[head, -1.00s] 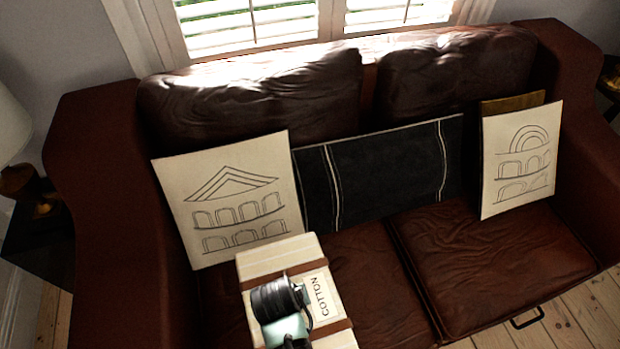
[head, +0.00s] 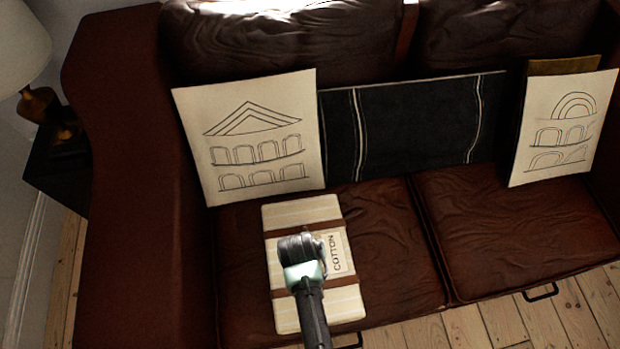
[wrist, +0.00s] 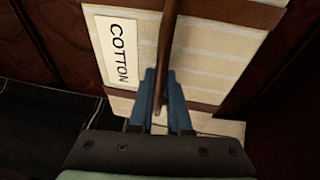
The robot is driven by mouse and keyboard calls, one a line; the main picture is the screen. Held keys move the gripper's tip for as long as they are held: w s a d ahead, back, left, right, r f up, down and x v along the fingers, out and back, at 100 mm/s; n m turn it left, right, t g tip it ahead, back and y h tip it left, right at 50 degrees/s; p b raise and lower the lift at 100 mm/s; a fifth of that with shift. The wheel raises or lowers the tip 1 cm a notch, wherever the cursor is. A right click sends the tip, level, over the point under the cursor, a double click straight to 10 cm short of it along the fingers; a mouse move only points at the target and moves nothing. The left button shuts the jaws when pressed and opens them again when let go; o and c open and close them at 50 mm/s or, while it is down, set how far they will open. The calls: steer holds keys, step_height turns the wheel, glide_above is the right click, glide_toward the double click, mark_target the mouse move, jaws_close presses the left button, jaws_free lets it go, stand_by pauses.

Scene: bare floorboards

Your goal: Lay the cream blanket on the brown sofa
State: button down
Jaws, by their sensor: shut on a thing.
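The cream blanket (head: 314,215) is a folded, striped bundle with brown straps and a label reading COTTON. In the head view it is over the left seat of the brown sofa (head: 385,260). I cannot tell whether its underside touches the cushion. My gripper (head: 300,248) is above the bundle and hides part of it. In the wrist view the blue fingers of my gripper (wrist: 160,100) are shut on a brown strap of the blanket (wrist: 215,62), with the label beside them.
A cream cushion with a building drawing (head: 250,135) leans behind the bundle. A black striped cushion (head: 415,130) stands in the middle, and another drawn cushion (head: 565,125) at the right. The right seat (head: 515,225) is clear. A lamp (head: 25,50) stands left of the sofa.

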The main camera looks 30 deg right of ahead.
steer(key=shift+w+r, duration=0.1)
steer(key=c, duration=0.9)
jaws_free()
steer(key=shift+f, duration=0.2)
steer(key=shift+o, duration=0.2)
steer(key=shift+r, duration=0.1)
